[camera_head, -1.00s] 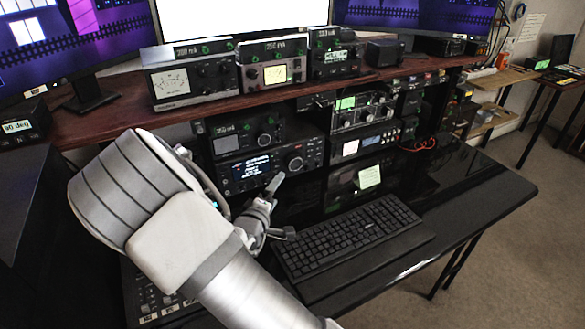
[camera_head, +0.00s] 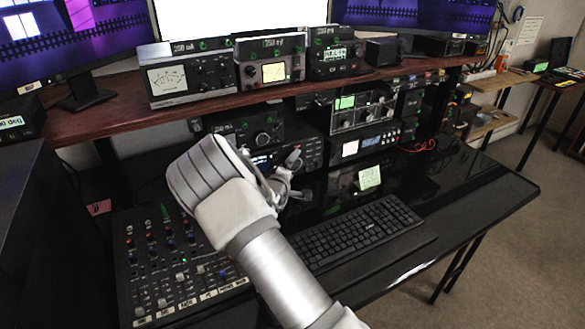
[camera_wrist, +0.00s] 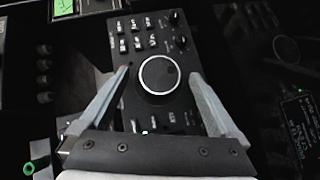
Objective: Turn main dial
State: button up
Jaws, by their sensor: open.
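The main dial (camera_wrist: 158,75), a round black knob with a pale ring, sits in the middle of the wrist view on a black radio panel (camera_wrist: 128,62) with small buttons. My gripper (camera_wrist: 160,76) is open, with one finger left of the dial and the other right of it. A dark gap shows between each finger and the dial, and I cannot tell how far the tips are from the panel. In the head view my gripper (camera_head: 295,176) is in front of the radio (camera_head: 312,151) with the blue-lit display. It hides the dial there.
A keyboard (camera_head: 358,231) lies on the black desk (camera_head: 478,192). A mixer (camera_head: 150,262) stands left of my arm. More radios (camera_head: 272,62) stand on the wooden shelf (camera_head: 110,118) above. The right of the desk is clear.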

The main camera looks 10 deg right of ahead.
jog(key=shift+w+d, duration=0.15)
jog(key=shift+w, duration=0.15)
jog(key=c, duration=1.4)
